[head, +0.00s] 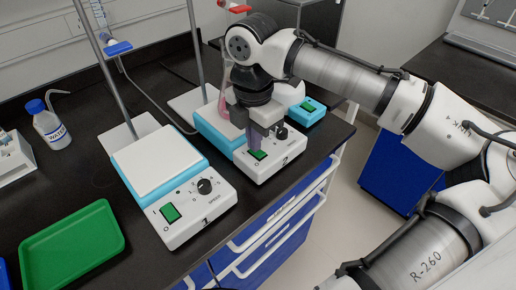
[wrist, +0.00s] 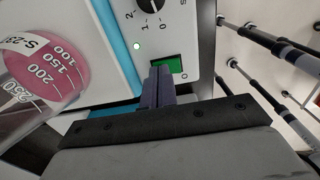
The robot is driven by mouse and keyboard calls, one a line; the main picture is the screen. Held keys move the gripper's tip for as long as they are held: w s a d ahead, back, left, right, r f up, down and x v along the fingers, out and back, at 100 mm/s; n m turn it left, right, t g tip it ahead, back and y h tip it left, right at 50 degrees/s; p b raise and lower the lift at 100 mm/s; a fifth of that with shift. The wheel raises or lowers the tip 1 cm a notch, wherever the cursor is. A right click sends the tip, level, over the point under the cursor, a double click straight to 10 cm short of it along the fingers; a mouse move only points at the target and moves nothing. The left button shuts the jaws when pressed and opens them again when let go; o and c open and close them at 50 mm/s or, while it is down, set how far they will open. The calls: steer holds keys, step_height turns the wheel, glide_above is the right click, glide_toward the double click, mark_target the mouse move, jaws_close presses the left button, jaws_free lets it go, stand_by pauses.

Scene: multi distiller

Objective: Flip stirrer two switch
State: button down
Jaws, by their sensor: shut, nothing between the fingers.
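Stirrer two (head: 270,168) is a white and light-blue unit marked 2, the middle one of the row on the black bench. Its green rocker switch (head: 257,155) is on the sloped front panel, beside a black dial (head: 282,133). In the wrist view the green switch (wrist: 172,66) is partly covered by my fingers. My gripper (wrist: 158,80) is shut and empty, with its fingertips at the switch; I cannot tell whether they touch it. The switch's tilt is unclear.
Stirrer one (head: 178,195) stands to the left, with its own green switch and dial. A flask of pink liquid (wrist: 45,70) is close beside my gripper. Metal stand rods rise behind the stirrers. A green tray (head: 72,248) and a water bottle (head: 52,128) are at left.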

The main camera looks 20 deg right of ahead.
step_height(320, 180, up, 7)
steer(key=p, duration=0.6)
steer(key=shift+p, duration=0.4)
steer(key=shift+s+f, duration=0.1)
steer(key=shift+f, duration=0.05)
